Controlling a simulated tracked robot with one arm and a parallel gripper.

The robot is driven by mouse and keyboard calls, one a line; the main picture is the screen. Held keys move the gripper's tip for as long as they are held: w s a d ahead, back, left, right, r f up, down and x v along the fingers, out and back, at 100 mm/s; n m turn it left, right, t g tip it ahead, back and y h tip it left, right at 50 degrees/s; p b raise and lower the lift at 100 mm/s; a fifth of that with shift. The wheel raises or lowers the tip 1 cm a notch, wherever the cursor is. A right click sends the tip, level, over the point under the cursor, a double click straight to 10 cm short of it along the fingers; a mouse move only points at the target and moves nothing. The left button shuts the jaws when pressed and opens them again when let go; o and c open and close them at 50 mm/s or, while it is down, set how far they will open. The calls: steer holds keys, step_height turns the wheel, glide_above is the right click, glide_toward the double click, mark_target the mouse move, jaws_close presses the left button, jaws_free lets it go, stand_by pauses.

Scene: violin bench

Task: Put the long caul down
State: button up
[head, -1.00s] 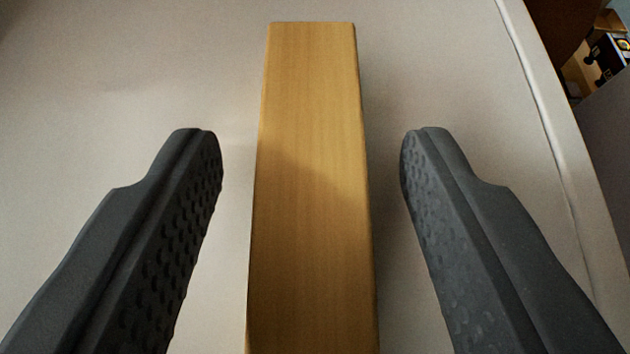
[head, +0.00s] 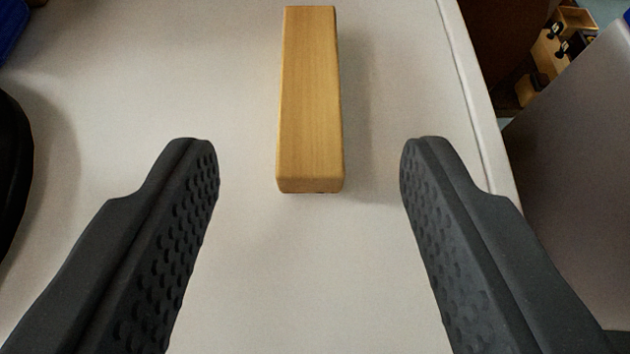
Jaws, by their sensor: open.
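The long caul (head: 310,100) is a plain yellow-brown wooden bar with squared edges. It lies flat on the pale bench top (head: 225,270), its length pointing away from me. My gripper (head: 310,150) is open and empty, with one dark textured finger to each side in the picture. The fingers appear well above the bench, and clear space shows between each finger and the caul. The caul's near end and top face are in full view.
The bench's raised edge (head: 465,75) runs down the right side. Beyond it, wooden items (head: 560,45) stand lower down, beside a grey panel (head: 570,180). A black object (head: 12,170) and a blue thing (head: 10,30) are at the left edge. The bench around the caul is clear.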

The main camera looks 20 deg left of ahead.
steer(key=shift+v, duration=1.8)
steer(key=shift+r, duration=0.1)
